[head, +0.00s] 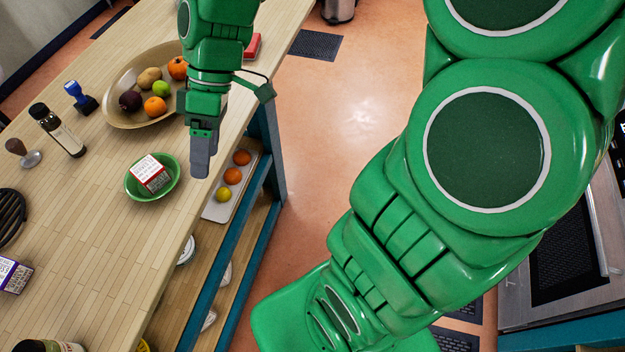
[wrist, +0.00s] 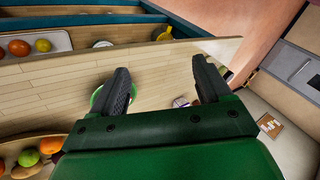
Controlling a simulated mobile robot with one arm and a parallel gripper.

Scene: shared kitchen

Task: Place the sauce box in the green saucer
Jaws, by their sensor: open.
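A small red and white box with printed text (head: 152,172), which looks like the sauce box, sits tilted inside the green saucer (head: 133,188) on the wooden counter. My gripper (head: 200,165) is just right of the saucer in the head view, apart from the box. In the wrist view my gripper (wrist: 163,86) has its fingers spread with nothing between them. The rim of the saucer (wrist: 95,97) shows behind the left finger there; the box is hidden in that view.
A large bowl (head: 114,103) of fruit and vegetables stands farther back. A dark bottle (head: 62,136), a blue stamp (head: 82,98) and a purple and white box (head: 13,277) are on the left. A white tray (head: 218,210) with fruit is on the lower shelf. The counter's front middle is clear.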

